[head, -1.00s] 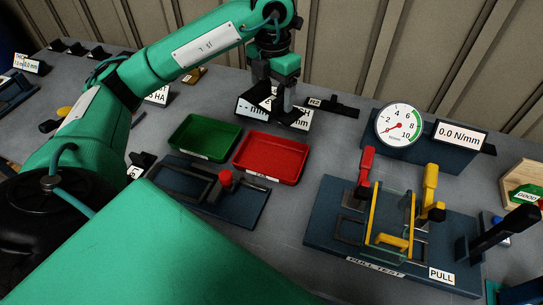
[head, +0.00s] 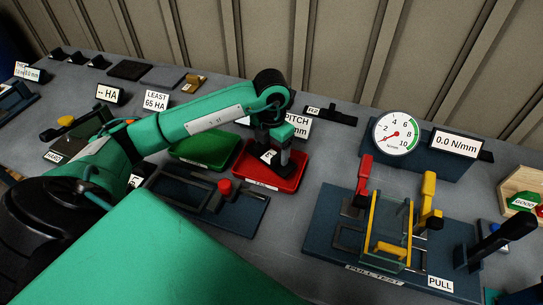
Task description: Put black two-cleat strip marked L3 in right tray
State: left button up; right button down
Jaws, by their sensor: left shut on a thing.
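The red tray (head: 292,184) is the right one of two trays mid-table. The green tray (head: 192,156) sits to its left. My left gripper (head: 272,158) reaches over the back left part of the red tray, pointing down. It is shut on a small black strip (head: 260,155) with a white label, too small to read surely. The strip's cleats are hidden, and I cannot tell whether it touches the tray floor. My right gripper is not in view.
A black strip marked R2 (head: 331,115) lies behind the trays. A fixture with a red knob (head: 225,187) stands in front of them. The pull test rig (head: 388,240) and dial gauge (head: 398,131) stand to the right. Bare table lies between the red tray and rig.

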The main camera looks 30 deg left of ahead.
aim_at(271, 156)
pick_arm(q)
notch_tip(271, 156, down, 4)
jog(key=shift+r+p, duration=0.2)
jog(key=shift+p, duration=0.1)
jog(key=shift+f, duration=0.45)
jog(key=o, duration=1.1)
jog(key=shift+o, duration=0.2)
jog(key=shift+r, duration=0.1)
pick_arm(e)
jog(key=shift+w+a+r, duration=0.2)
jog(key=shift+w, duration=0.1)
